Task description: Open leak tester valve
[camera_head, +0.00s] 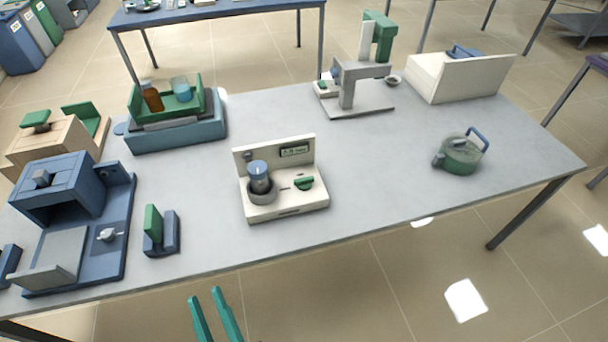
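The cream device with a small green display, which looks like the leak tester (285,207), stands near the front middle of the table. A green knob (304,183), apparently its valve, sits on the right of its base. A jar with a blue lid (259,177) stands in a grey round holder on its left. My gripper (205,295) shows at the bottom edge as two teal fingers with a gap between them. It is open and empty, in front of the table's edge and well apart from the tester.
A blue furnace-like device (120,230) and a small green-and-blue block (161,232) stand to the left. A grey stand (365,108) and a green pot (459,160) are right. The table (385,190) is bare right of the tester.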

